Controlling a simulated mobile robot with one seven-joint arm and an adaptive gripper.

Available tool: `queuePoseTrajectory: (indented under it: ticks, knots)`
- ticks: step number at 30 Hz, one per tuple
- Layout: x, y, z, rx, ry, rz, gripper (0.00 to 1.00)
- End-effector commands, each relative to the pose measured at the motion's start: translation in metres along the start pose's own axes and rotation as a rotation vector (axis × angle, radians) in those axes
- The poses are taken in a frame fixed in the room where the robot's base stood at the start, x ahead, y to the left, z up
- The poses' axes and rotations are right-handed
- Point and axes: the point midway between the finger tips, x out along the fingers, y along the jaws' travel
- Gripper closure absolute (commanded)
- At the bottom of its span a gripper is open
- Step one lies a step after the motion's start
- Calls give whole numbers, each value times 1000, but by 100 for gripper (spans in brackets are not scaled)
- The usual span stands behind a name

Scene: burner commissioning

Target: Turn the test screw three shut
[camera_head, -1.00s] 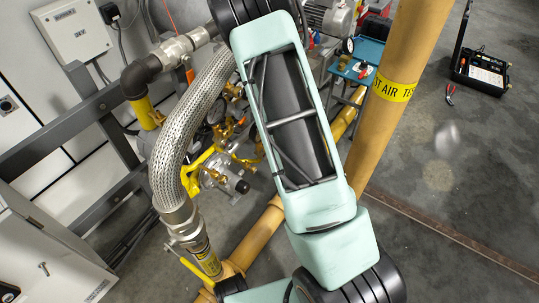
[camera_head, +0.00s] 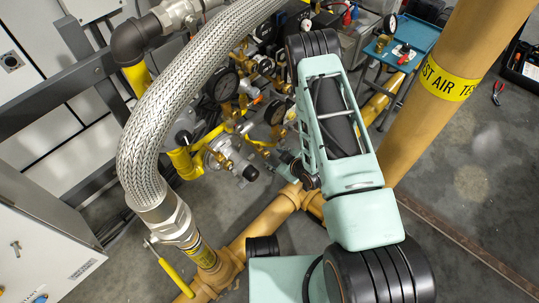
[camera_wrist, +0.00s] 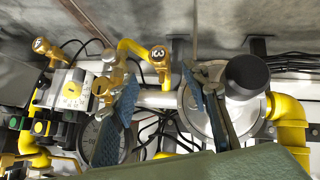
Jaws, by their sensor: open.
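A brass fitting with a round cap marked 3 (camera_wrist: 160,54) shows near the middle of the wrist view, by a yellow pipe; I take it for test screw three. A similar brass fitting (camera_wrist: 42,46) with a mark hard to read is at the upper left. My gripper (camera_wrist: 160,105) is open, with blue textured pads to either side below the marked cap. Nothing shows between the pads, and the cap appears apart from them. In the head view my arm hides part of the brass valve assembly (camera_head: 225,150), and I cannot single out the screw there.
In the wrist view a round grey housing with a black cap (camera_wrist: 246,76) is close on the right, and a dial gauge (camera_wrist: 98,140) is lower left. In the head view a braided hose (camera_head: 180,95) arches at left and a thick yellow pipe (camera_head: 425,105) stands at right.

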Motion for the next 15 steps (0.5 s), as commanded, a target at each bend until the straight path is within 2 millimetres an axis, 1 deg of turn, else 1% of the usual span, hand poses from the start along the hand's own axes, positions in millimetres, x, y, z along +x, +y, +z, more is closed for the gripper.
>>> queuePoseTrajectory:
  ticks: [1, 6, 10, 15]
  knots:
    - [13, -2, 2, -1, 1, -1, 57]
    - [47, -2, 3, -1, 1, -1, 57]
    - [67, -2, 2, -1, 0, -1, 57]
    - [82, 0, 2, 0, -2, 0, 57]
